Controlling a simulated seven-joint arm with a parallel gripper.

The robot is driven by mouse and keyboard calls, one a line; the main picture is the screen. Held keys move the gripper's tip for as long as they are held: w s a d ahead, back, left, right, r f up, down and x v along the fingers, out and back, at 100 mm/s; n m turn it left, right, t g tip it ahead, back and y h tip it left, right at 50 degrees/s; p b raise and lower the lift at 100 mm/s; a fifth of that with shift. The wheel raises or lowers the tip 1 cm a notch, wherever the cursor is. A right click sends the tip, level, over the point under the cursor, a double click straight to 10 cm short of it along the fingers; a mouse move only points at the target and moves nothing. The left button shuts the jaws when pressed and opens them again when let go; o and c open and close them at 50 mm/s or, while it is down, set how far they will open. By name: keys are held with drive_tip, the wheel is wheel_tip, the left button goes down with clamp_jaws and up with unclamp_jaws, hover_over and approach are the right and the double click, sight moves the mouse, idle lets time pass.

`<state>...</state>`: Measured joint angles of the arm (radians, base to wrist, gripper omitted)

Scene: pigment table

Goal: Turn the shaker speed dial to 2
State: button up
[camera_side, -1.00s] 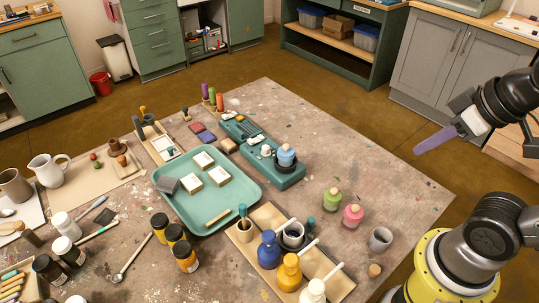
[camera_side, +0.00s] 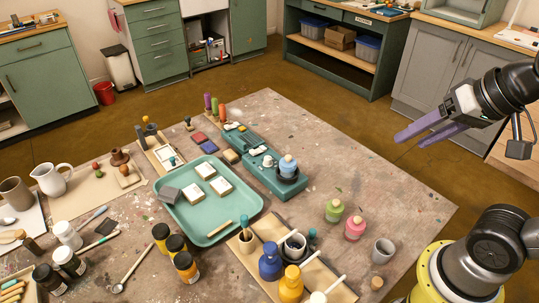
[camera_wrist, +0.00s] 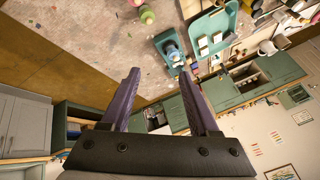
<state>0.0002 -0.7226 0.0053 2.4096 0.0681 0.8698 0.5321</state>
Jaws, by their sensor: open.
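The shaker (camera_side: 268,180) is a long teal unit in the middle of the table. A blue-topped bottle (camera_side: 288,166) stands in a dark round holder on its near end. A small white knob (camera_side: 267,161), seemingly the speed dial, sits beside the holder; its setting is too small to read. The shaker also shows in the wrist view (camera_wrist: 176,73), partly behind a finger, and I cannot make out the dial there. My gripper (camera_side: 410,139), with purple fingers, is open and empty, high up and right of the shaker. Both fingers (camera_wrist: 160,73) show apart in the wrist view.
A teal tray (camera_side: 245,222) with white blocks lies left of the shaker. Green (camera_side: 333,211) and pink (camera_side: 355,228) bottles and a grey cup (camera_side: 383,250) stand at the right. A wooden rack with paint bottles is in front. The table's right far part is clear.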

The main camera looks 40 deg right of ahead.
drive_tip(key=w+a+r+m+y, duration=0.15)
drive_tip(key=w+r+m, duration=0.25)
drive_tip(key=w+m, duration=0.5)
drive_tip(key=m+g+y, duration=0.1)
drive_tip(key=m+g, duration=0.2)
drive_tip(key=m, duration=0.9)
hover_over(268, 158)
drive_tip(key=s+d, duration=0.4)
wheel_tip(268, 158, down, 19)
drive_tip(key=x, duration=1.4)
drive_tip(key=shift+s+d+f, duration=0.1)
drive_tip(key=shift+s, duration=0.2)
clamp_jaws()
